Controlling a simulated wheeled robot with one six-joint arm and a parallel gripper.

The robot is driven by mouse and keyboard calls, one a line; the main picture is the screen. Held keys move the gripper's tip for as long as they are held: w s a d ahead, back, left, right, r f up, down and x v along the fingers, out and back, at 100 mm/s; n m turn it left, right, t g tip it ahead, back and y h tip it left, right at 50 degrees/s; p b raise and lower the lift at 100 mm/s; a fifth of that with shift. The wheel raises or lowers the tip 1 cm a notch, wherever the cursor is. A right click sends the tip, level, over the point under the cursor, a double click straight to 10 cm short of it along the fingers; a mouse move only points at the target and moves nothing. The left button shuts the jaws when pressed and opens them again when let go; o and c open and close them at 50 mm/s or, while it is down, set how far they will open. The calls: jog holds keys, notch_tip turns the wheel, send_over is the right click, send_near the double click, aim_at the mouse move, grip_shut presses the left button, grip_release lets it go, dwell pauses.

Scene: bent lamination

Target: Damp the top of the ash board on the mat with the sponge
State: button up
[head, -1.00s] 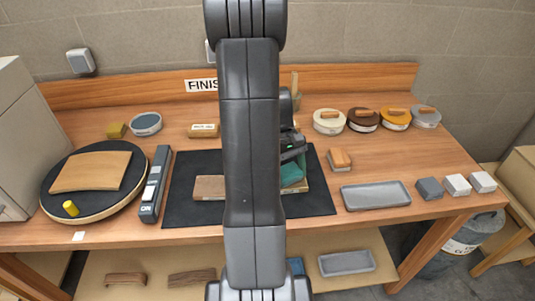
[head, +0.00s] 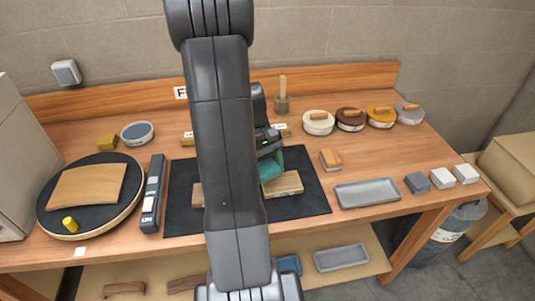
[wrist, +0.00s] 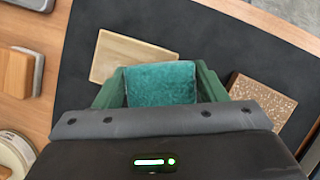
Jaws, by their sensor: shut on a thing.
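My gripper (wrist: 160,90) is shut on a teal sponge (wrist: 162,82), which sits between its green fingers. In the head view the sponge (head: 270,164) hangs at the left end of the pale ash board (head: 284,184). In the wrist view the ash board (wrist: 122,54) lies flat on the black mat, and the sponge overlaps its near right part. Whether the sponge touches the board or is above it, I cannot tell. The visible wood looks evenly pale. A darker, speckled brown board (wrist: 262,98) lies on the other side, partly hidden by my arm in the head view.
The black mat (head: 312,204) has bare room around the boards. To its right are a grey tray (head: 373,195), a wood-topped block (head: 331,160) and several small blocks. Lidded tins stand behind.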

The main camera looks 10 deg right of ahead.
jog(key=shift+r+p, duration=1.3)
jog(key=shift+r, duration=0.7)
jog(key=shift+f, duration=0.1)
